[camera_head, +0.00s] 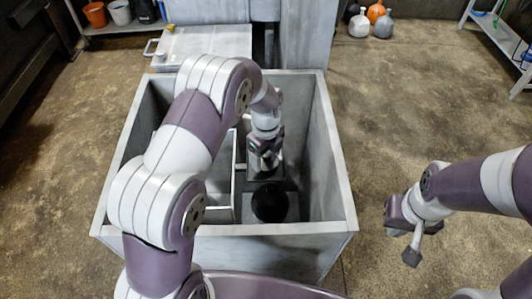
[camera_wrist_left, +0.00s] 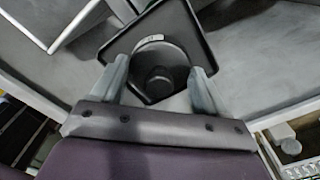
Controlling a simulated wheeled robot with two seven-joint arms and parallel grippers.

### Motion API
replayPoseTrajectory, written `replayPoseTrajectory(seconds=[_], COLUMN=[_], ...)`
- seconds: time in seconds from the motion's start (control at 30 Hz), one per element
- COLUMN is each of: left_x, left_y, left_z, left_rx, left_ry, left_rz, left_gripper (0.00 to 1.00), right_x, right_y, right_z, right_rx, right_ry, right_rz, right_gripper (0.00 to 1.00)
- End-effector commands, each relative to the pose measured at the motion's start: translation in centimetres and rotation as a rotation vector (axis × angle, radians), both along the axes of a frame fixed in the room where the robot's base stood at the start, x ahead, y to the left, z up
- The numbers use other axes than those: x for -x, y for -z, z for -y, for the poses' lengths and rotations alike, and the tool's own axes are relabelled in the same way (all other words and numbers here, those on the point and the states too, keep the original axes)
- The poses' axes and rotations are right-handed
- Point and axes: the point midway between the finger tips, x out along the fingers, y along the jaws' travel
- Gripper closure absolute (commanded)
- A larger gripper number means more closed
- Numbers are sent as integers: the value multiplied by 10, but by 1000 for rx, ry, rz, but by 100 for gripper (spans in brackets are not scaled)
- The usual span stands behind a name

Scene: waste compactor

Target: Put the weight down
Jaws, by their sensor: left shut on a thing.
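My left gripper (camera_head: 265,160) reaches down into a large open grey box (camera_head: 341,180). It is shut on the weight, a dark piece (camera_wrist_left: 158,75) with a square plate and a round middle, seen between the two fingers in the left wrist view. In the head view the weight's dark plate (camera_head: 284,184) shows just below the gripper, partly hidden by it. I cannot tell whether the weight touches the surface beneath. A black round shape (camera_head: 270,203) lies just in front of it. My right gripper (camera_head: 402,245) is open and empty, outside the box at the right.
A pale upright frame (camera_head: 233,180) stands inside the box left of the gripper. The box's walls surround the gripper. A grey cabinet stands behind. Bottles (camera_head: 359,24) and buckets (camera_head: 95,14) are far back. Floor is clear at the right.

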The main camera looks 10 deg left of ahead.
Motion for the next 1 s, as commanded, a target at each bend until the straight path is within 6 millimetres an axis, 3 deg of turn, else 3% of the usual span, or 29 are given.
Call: replayPoseTrajectory(seconds=[0.03,0.1,0.37,0.47,0.73,0.87,0.9,1.0], left_x=[0,0,0,-1,-1,0,0,0], left_y=[1,0,-3,-10,-69,-101,-113,-121], left_z=[0,0,0,0,0,0,0,0], left_rx=[0,0,0,0,1,0,0,0], left_ry=[0,0,0,0,0,0,0,0], left_rz=[0,0,0,4,5,2,0,-1], left_gripper=[16,0,0,0,0,0,0,0], right_x=[0,0,0,0,0,0,0,0], right_y=[1,0,-2,6,31,22,11,4], right_z=[0,0,0,0,0,0,0,0], right_rx=[0,0,0,0,0,0,0,0], right_ry=[0,0,0,0,0,0,0,0], right_rz=[0,0,0,0,0,0,0,1], right_gripper=[100,100,100,100,100,100,100,100])
